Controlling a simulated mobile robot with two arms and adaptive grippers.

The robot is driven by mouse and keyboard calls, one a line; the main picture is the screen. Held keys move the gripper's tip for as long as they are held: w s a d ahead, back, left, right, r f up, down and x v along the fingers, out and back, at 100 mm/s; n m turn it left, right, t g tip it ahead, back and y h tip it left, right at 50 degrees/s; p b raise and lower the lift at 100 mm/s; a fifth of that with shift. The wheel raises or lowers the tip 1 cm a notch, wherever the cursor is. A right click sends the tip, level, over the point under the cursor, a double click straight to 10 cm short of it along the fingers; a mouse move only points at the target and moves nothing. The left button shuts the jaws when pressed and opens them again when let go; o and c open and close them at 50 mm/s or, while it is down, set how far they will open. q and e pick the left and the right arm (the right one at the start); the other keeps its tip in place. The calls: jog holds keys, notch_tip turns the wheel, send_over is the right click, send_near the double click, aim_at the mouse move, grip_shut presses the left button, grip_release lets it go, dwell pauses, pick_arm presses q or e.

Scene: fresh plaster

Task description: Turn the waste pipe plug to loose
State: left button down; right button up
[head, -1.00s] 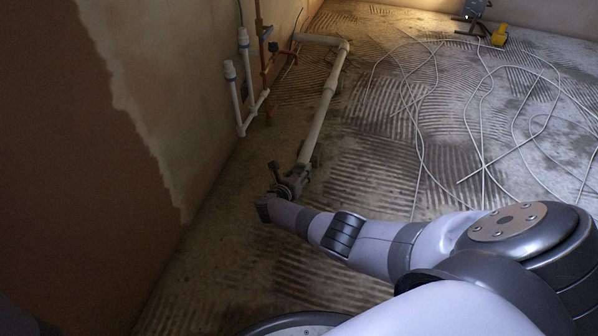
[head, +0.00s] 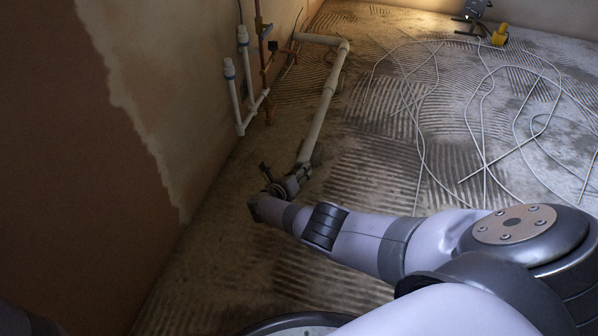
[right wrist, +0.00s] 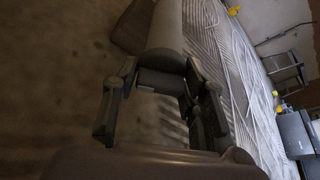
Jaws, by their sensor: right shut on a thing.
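The waste pipe (head: 322,115) is a pale grey tube lying along the floor near the left wall, its near end by my right gripper (head: 284,181). In the right wrist view the pipe (right wrist: 166,30) comes down from the top. The plug (right wrist: 160,82) is a short grey cap at the pipe's end, between the two fingers of my right gripper (right wrist: 158,92), which is shut on it. In the head view the plug is mostly hidden by the gripper. No mark showing tight or loose can be read. My left gripper is not in view.
White upright pipes (head: 234,92) and a copper pipe (head: 263,45) stand against the left wall. Thin pale cables (head: 484,125) lie loosely over the floor on the right. A work lamp (head: 474,10) and a yellow object (head: 499,35) are at the back.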

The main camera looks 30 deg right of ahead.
jog(key=o, duration=1)
jog(key=shift+o, duration=0.5)
jog(key=v, duration=1.2)
